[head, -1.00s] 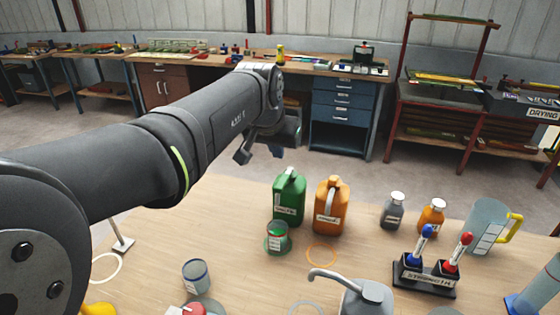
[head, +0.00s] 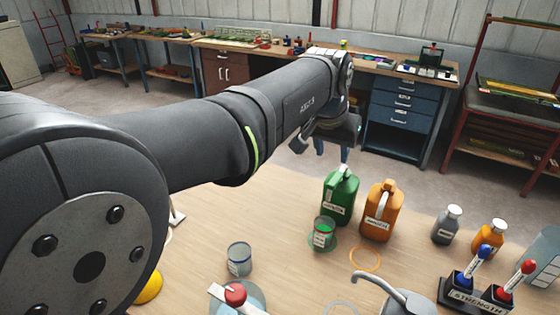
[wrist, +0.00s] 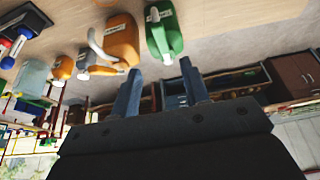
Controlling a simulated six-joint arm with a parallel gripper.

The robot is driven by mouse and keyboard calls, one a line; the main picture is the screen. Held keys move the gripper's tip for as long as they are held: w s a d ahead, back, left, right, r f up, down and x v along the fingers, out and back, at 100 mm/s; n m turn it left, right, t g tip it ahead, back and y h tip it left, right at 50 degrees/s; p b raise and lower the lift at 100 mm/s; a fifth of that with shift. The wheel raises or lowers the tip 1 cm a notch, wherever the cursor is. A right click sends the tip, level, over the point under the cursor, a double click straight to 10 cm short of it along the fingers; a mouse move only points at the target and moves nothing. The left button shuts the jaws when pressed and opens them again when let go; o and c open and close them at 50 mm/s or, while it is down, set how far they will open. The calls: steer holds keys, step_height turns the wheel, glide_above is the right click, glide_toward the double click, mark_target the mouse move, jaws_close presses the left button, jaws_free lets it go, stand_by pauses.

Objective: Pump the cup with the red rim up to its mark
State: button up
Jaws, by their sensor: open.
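I cannot make out a red-rimmed cup in the head view. A grey vessel with a curved spout (head: 408,302) is cut off by the bottom edge. My gripper (head: 322,149) is open and empty, raised beyond the table's far side; its two fingers also show apart in the wrist view (wrist: 163,88). No cup shows in the wrist view.
A green jug (head: 340,197) and an orange jug (head: 381,211) stand at the back. Grey (head: 447,226) and orange (head: 488,237) bottles stand right of them. A marker holder (head: 477,297) is at the right. A red knob (head: 235,294) sits at the front. An orange ring (head: 365,258) lies empty.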

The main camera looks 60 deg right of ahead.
mark_target(334, 180)
steer(key=x, duration=1.2)
steer(key=shift+c, duration=0.2)
steer(key=shift+r, duration=0.1)
jaws_close()
